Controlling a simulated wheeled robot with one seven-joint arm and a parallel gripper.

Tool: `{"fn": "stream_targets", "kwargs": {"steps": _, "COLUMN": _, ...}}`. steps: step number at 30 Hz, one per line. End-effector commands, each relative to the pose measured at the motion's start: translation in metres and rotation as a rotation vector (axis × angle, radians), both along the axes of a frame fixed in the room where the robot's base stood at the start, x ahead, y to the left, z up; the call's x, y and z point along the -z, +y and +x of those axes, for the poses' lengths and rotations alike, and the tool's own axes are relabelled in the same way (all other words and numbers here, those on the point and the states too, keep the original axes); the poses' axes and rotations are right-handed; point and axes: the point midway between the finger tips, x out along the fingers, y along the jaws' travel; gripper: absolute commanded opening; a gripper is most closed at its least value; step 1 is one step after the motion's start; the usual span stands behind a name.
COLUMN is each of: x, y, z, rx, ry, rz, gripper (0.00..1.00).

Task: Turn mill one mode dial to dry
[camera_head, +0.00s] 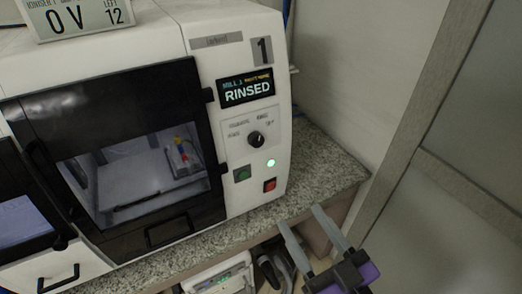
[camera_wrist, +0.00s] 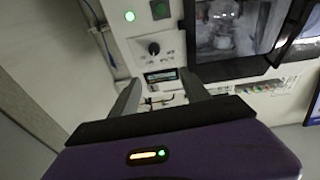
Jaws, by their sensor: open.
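Mill one (camera_head: 180,32) is a white machine with a dark-framed window door, a "1" label and a display (camera_head: 247,89) reading "RINSED". Its mode dial (camera_head: 256,139) is a small black knob on a light panel below the display, with small labels around it that I cannot read surely. The dial also shows in the wrist view (camera_wrist: 154,48), beyond my fingers. My gripper (camera_head: 300,217) is open and empty, below and right of the dial and apart from it. In the wrist view my gripper (camera_wrist: 163,90) has its two grey fingers spread.
A green button (camera_head: 243,174), a lit green lamp (camera_head: 271,163) and a red button (camera_head: 270,185) sit below the dial. A speckled counter (camera_head: 318,160) runs under the mill. A display sign (camera_head: 80,15) stands on top. A wall and panel are at right.

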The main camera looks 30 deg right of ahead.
Motion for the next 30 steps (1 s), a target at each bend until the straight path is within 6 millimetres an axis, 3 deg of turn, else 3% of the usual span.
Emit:
{"fn": "stream_targets", "kwargs": {"steps": 1, "x": -0.008, "y": -0.002, "z": 0.018, "rx": 0.005, "ry": -0.028, "rz": -0.007, "gripper": 0.55}}
{"fn": "stream_targets", "kwargs": {"steps": 6, "x": -0.032, "y": -0.009, "z": 0.069, "rx": 0.02, "ry": -0.061, "rz": -0.031, "gripper": 0.55}}
{"fn": "stream_targets", "kwargs": {"steps": 12, "x": -0.052, "y": -0.016, "z": 0.116, "rx": 0.034, "ry": -0.04, "rz": -0.06, "gripper": 0.55}}
{"fn": "stream_targets", "kwargs": {"steps": 15, "x": -0.047, "y": -0.018, "z": 0.13, "rx": 0.036, "ry": 0.018, "rz": -0.076, "gripper": 0.55}}
{"fn": "stream_targets", "kwargs": {"steps": 18, "x": -0.027, "y": -0.018, "z": 0.131, "rx": 0.035, "ry": 0.093, "rz": -0.084, "gripper": 0.55}}
{"fn": "stream_targets", "kwargs": {"steps": 21, "x": -0.02, "y": -0.018, "z": 0.133, "rx": 0.033, "ry": 0.123, "rz": -0.091, "gripper": 0.55}}
{"fn": "stream_targets", "kwargs": {"steps": 30, "x": -0.021, "y": -0.021, "z": 0.171, "rx": 0.033, "ry": 0.126, "rz": -0.095, "gripper": 0.55}}
